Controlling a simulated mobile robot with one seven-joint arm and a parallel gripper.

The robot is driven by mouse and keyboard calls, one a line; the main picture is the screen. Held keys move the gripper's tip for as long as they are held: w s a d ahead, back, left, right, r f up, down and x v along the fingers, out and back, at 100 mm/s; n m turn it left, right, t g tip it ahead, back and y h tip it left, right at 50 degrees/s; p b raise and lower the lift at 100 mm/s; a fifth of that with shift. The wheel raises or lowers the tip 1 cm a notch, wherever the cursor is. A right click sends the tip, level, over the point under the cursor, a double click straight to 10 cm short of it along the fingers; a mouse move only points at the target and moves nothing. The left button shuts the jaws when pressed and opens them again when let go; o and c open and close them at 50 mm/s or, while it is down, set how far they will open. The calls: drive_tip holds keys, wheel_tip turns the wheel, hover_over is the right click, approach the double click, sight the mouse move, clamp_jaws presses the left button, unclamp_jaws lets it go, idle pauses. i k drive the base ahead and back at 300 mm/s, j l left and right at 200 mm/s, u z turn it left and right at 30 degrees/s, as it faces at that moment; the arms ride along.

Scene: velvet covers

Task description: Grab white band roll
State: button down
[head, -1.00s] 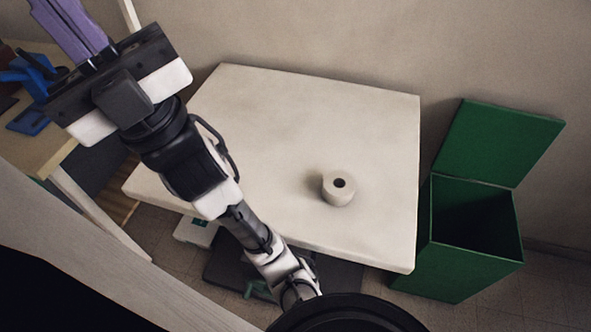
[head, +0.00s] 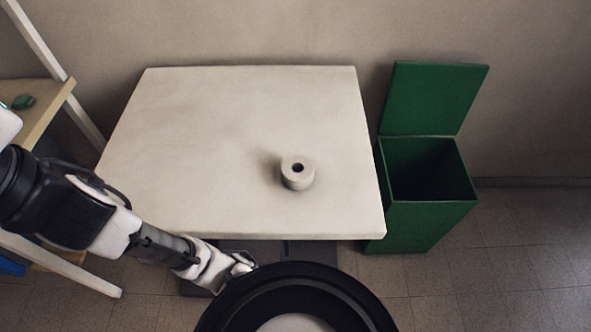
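The white band roll (head: 297,179) stands upright on the pale table (head: 200,130), right of the middle and nearer the front edge. Its dark centre hole faces up. Nothing touches it.
A green bin (head: 430,215) with its lid raised stands at the table's right side. A wooden shelf unit (head: 45,115) with a small green item (head: 22,102) is at the left. The tabletop is clear around the roll. A wall runs behind.

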sight(297, 171)
drive_tip(key=k+l+u, duration=0.3)
drive_tip(key=l, duration=0.3)
drive_tip(key=k+l+u, duration=0.3)
drive_tip(key=i+l, duration=0.2)
drive_tip(key=i, duration=0.2)
